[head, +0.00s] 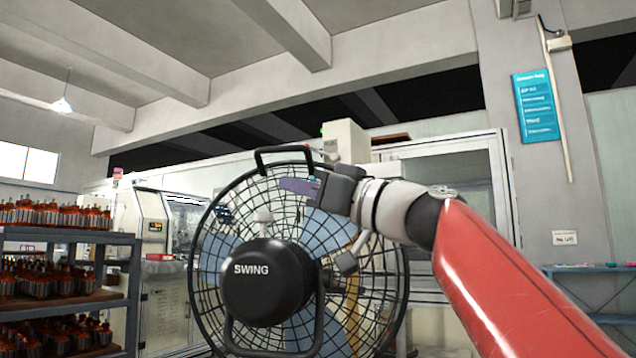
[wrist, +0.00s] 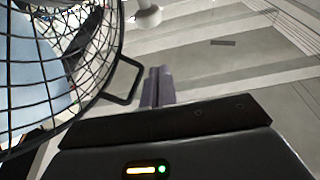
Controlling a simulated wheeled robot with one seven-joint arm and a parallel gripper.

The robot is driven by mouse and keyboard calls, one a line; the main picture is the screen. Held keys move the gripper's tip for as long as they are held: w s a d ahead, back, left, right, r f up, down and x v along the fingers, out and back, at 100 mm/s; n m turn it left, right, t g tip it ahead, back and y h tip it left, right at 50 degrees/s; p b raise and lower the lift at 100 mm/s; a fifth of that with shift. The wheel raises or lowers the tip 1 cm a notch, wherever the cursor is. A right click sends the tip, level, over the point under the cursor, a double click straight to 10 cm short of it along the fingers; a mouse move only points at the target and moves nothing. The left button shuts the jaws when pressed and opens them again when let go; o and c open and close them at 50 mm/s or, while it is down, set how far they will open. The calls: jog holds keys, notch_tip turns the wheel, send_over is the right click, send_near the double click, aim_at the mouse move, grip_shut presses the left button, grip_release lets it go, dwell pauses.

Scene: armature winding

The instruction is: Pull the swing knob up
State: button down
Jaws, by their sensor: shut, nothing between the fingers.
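The fan (head: 338,230) has a black wire cage and a round black motor housing (head: 266,282) marked SWING. The swing knob (head: 263,216) is a small whitish knob standing on top of that housing.
The black carry handle (head: 284,150) tops the cage close to my fingers; the cage fills the left of the wrist view. A shelf (head: 66,236) with several copper-coloured armatures stands left. A machine (head: 165,235) is behind. Open air lies left of my fingers.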

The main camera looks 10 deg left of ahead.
aim_at(271, 214)
jog(key=p+x, duration=0.1)
jog(key=x, duration=0.3)
jog(key=shift+r+p, duration=0.2)
jog(key=shift+p, duration=0.15)
notch_tip(271, 214, down, 3)
jog(key=shift+a+b, duration=0.1)
jog(key=shift+b, duration=0.85)
jog(key=shift+f, duration=0.7)
jog(key=shift+f+b, duration=0.7)
jog(key=shift+b, duration=0.55)
jog(key=shift+r, duration=0.15)
